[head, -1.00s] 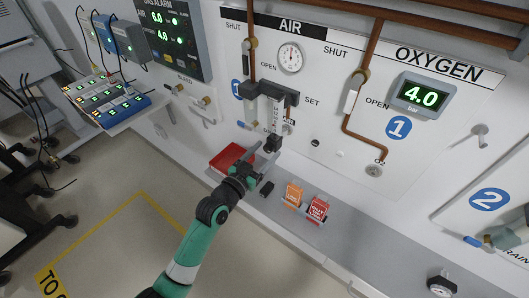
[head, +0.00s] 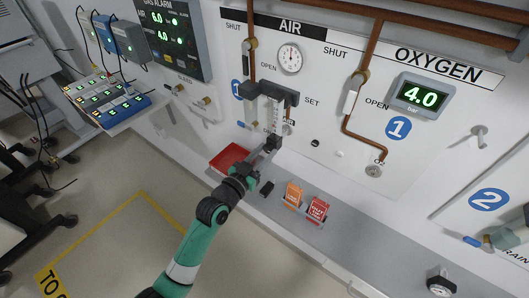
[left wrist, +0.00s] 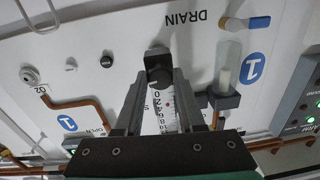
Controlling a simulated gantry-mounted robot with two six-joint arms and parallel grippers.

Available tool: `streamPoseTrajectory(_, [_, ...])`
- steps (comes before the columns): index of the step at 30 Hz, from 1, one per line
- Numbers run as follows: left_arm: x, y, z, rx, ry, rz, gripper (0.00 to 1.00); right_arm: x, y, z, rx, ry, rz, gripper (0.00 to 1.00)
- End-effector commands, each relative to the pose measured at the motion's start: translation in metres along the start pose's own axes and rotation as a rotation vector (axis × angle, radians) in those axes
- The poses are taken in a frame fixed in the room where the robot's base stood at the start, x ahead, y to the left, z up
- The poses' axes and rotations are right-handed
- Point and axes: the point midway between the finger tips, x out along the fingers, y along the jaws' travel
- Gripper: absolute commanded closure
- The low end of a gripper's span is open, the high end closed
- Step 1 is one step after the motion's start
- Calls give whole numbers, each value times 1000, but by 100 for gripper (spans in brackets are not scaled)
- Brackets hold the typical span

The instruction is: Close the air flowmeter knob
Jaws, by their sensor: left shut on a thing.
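The air flowmeter is a clear scaled tube (head: 275,121) below the AIR gauge, hanging from a grey block (head: 271,92). Its black knob (left wrist: 158,66) is at the tube's end and shows between my left fingertips in the left wrist view. My left gripper (head: 269,147) reaches up from below and is shut on the knob. In the head view the fingers partly hide the knob. The knob's turning angle cannot be read. My right gripper is not in view.
A red tray (head: 230,157) lies on the ledge left of my gripper. Orange (head: 293,195) and red (head: 318,209) card holders stand to the right. The drain bottle (left wrist: 229,64) hangs beside the flowmeter. Copper pipes (head: 367,75) run down the panel.

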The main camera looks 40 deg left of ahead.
Motion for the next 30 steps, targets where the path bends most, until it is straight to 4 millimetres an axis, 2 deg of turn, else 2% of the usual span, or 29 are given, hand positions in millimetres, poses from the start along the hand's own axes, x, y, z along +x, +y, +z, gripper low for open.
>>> streamPoseTrajectory(11, [0, 0, -3, -234, -12, 1, 100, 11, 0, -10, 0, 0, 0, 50])
streamPoseTrajectory(30, [0, -1, -4, -842, -38, 3, 100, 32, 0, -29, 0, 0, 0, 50])
